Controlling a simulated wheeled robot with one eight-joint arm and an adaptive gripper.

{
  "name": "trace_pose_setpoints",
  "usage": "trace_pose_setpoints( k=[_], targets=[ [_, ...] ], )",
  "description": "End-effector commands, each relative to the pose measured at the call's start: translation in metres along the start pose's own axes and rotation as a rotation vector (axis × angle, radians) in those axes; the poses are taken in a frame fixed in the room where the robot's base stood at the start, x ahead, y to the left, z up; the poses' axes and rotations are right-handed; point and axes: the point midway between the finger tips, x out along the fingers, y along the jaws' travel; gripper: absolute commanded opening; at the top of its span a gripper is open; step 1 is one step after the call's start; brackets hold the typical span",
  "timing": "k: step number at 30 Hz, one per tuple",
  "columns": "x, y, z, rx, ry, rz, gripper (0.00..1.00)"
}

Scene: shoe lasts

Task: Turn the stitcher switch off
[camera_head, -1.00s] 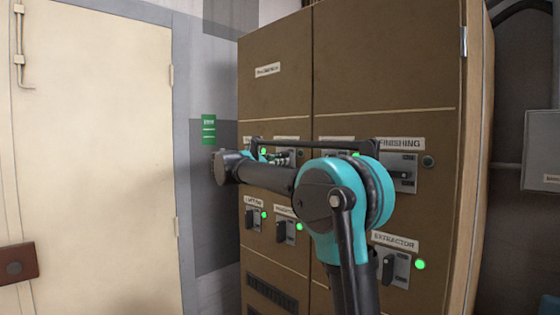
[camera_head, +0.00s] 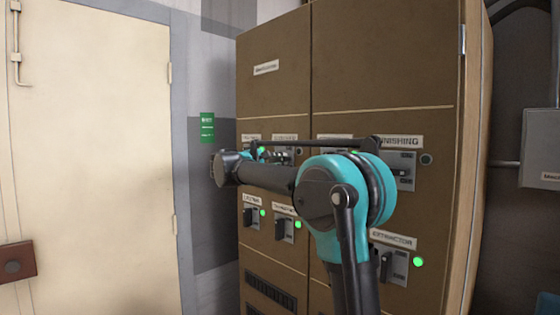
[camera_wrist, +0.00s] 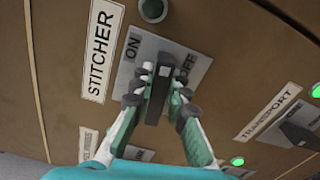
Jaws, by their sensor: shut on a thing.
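The stitcher switch (camera_wrist: 190,45) is a grey plate marked ON and OFF, beside a white STITCHER label (camera_wrist: 101,50). My gripper (camera_wrist: 160,80) is shut on its dark handle (camera_wrist: 156,105), with a finger on each side. The fingers hide part of the handle and plate, so I cannot tell the handle's exact position by its shape. The stitcher lamp (camera_wrist: 153,10) is dark, unlike the bright green lamps nearby. In the head view my arm covers much of this switch in the upper row.
The transport switch (camera_wrist: 297,133) sits close by with its lamp (camera_wrist: 316,90) lit green. The brown cabinet (camera_head: 380,60) also carries the finishing switch (camera_head: 402,172), its lamp dark, and the extractor switch (camera_head: 388,265), its lamp lit. A cream door (camera_head: 90,150) stands at left.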

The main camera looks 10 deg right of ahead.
Motion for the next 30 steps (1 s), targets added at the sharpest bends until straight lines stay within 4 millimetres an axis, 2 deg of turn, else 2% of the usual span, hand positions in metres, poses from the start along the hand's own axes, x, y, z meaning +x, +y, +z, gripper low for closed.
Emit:
trace_pose_setpoints(
  k=[12, 27, 28, 30],
  targets=[
    [-0.0003, -0.0029, 0.0001, 0.156, -0.001, -0.002, 0.0],
    [-0.0004, -0.0034, 0.0001, 0.171, -0.001, -0.003, 0.0],
    [-0.0004, -0.0035, 0.0001, 0.171, -0.001, -0.003, 0.18],
    [-0.0003, -0.0033, 0.0, 0.17, -0.001, -0.003, 0.27]
  ],
)
